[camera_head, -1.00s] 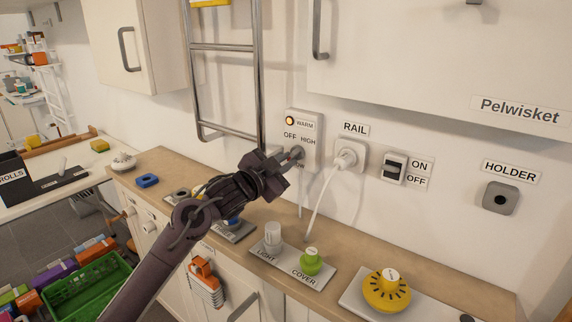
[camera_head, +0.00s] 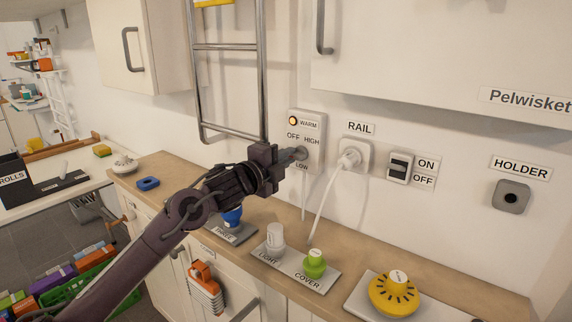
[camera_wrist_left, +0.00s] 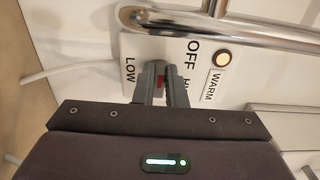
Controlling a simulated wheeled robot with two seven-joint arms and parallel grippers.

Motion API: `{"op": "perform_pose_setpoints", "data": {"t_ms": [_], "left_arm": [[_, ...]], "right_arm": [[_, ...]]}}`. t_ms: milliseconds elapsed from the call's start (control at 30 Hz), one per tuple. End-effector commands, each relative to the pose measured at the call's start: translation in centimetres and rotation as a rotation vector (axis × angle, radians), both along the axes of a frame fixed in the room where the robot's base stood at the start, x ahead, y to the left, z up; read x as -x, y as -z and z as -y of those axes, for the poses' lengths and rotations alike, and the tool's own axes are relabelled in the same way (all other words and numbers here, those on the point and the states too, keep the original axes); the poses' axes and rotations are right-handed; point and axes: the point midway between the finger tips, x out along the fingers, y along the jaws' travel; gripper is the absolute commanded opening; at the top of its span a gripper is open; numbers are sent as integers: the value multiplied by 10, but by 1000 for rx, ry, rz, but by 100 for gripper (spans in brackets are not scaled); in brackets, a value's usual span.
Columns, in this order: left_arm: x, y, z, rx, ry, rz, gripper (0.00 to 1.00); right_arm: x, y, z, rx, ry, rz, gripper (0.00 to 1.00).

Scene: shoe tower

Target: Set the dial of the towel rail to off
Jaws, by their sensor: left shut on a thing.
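The towel rail's control box (camera_head: 312,128) is on the wall, with the labels OFF, HIGH and LOW around its grey dial (camera_head: 301,153). An amber lamp (camera_head: 293,120) beside WARM is lit; it also shows in the left wrist view (camera_wrist_left: 224,57). My left gripper (camera_head: 291,155) reaches the box from the left and is shut on the dial. In the left wrist view, its fingers (camera_wrist_left: 159,83) close around the dial, and a bit of red (camera_wrist_left: 160,80) shows between them. The fingers hide most of the dial, so I cannot tell its exact setting. My right gripper is out of view.
The metal towel rail (camera_head: 262,60) hangs just left of the box. A white plug and cord (camera_head: 348,158) under RAIL and an ON/OFF switch (camera_head: 400,166) are to the right. Blue, white, green and yellow knobs, such as the green one (camera_head: 315,263), stand on the worktop below.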

Motion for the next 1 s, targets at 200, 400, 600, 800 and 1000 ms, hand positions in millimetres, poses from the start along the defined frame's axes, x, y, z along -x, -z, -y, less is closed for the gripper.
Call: {"op": "perform_pose_setpoints", "data": {"t_ms": [200,400,600,800,1000], "left_arm": [[0,1,0,-169,0,120,0],[1,-2,1,-321,1,230,0],[1,-3,2,-456,1,327,0],[2,-5,3,-558,1,400,0],[2,-7,3,-621,2,446,0]], "right_arm": [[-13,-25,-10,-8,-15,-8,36],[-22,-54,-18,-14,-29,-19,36],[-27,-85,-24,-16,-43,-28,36],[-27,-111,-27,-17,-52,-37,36],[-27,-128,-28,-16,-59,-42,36]]}}
